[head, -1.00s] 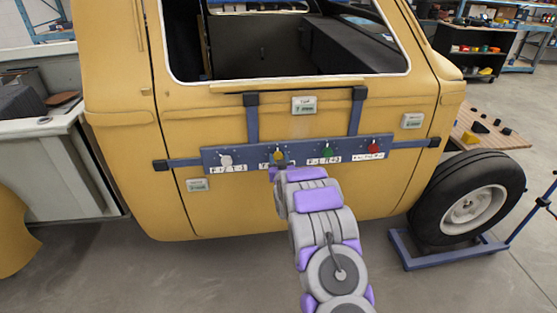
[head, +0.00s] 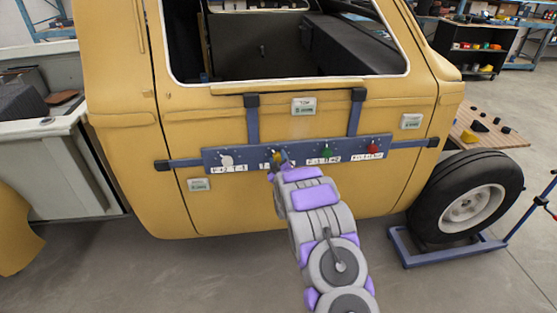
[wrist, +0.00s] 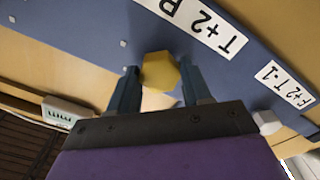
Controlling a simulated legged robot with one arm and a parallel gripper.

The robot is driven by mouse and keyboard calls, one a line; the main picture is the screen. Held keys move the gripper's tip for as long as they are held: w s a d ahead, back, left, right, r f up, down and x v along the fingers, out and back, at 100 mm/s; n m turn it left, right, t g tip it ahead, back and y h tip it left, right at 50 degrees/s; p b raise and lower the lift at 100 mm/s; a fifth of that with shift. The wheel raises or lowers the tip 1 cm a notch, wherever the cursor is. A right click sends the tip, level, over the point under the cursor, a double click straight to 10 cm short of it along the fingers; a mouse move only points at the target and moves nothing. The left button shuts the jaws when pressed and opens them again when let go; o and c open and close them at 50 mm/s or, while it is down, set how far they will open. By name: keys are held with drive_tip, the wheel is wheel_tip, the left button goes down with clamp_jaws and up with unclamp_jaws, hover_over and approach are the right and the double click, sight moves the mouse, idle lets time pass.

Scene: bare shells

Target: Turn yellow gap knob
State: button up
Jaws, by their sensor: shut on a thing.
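The yellow knob (wrist: 160,71) sits on a blue panel (wrist: 90,32) fixed across a yellow vehicle door. In the wrist view my gripper (wrist: 157,80) has one finger on each side of the knob, closed on it. The wrist view is rolled, so the panel runs at a slant. In the head view my gripper (head: 280,163) is at the panel and covers part of the yellow knob (head: 276,156).
A white knob (head: 227,160) is left of the yellow one, and a green knob (head: 327,152) and a red knob (head: 373,148) are to its right. Display boxes (head: 304,106) sit on the door. A wheel (head: 468,204) stands on a blue stand at the right.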

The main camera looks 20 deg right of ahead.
drive_tip(key=shift+a+n, duration=0.1)
drive_tip(key=shift+n, duration=0.4)
drive_tip(key=o, duration=1)
drive_tip(key=shift+o, duration=0.2)
drive_tip(key=p+v, duration=0.3)
drive_tip(key=v, duration=1.4)
drive_tip(key=shift+s, duration=0.15)
drive_tip(key=shift+r, duration=0.1)
